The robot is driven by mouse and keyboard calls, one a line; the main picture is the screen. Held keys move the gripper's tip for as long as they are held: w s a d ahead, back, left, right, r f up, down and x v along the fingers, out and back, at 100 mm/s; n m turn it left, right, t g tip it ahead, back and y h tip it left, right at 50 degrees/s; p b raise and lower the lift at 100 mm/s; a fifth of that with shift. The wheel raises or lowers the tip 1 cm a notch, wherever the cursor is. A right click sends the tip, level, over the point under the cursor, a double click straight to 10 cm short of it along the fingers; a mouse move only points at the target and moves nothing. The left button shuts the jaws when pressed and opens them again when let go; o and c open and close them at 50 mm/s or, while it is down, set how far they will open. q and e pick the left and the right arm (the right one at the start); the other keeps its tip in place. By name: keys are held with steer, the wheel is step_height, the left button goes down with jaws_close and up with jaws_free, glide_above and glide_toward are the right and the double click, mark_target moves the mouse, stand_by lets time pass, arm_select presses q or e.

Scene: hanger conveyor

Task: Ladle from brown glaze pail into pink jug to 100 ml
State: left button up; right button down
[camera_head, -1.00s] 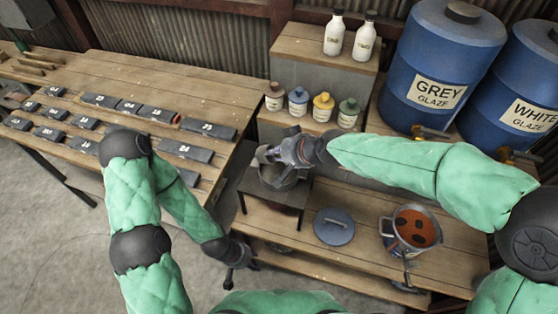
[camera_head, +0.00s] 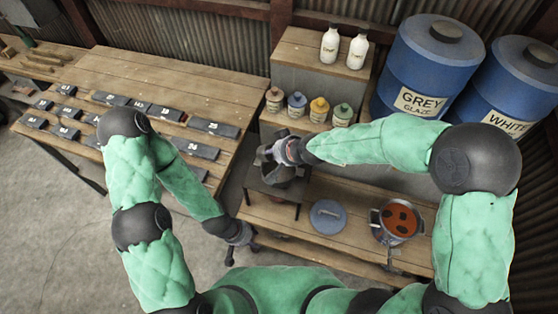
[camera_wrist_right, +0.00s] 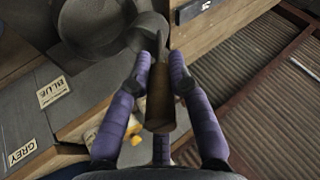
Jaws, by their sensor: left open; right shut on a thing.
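A pail of brown-orange glaze (camera_head: 400,220) stands open at the right of the low bench in the head view. My right gripper (camera_head: 284,152) is shut on the wooden handle of a ladle (camera_wrist_right: 160,95). The ladle's metal bowl (camera_wrist_right: 148,33) is beside or over a dark round vessel (camera_wrist_right: 92,28) on the small stand. Its contents are hidden, and I cannot tell whether it is the pink jug; no pink shows. My left gripper (camera_head: 240,243) hangs open and empty low in front of the bench.
A blue-grey lid (camera_head: 328,216) lies between the stand (camera_head: 272,190) and the pail. Several small capped bottles (camera_head: 297,103) and two white bottles (camera_head: 357,52) stand behind. Blue barrels (camera_head: 425,70) fill the back right. Dark numbered blocks (camera_head: 213,127) lie on the left table.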

steer(key=shift+s+a+r+h+p, duration=0.2)
steer(key=shift+r+h+p, duration=0.15)
steer(key=shift+p, duration=4.3)
steer(key=shift+f, duration=0.2)
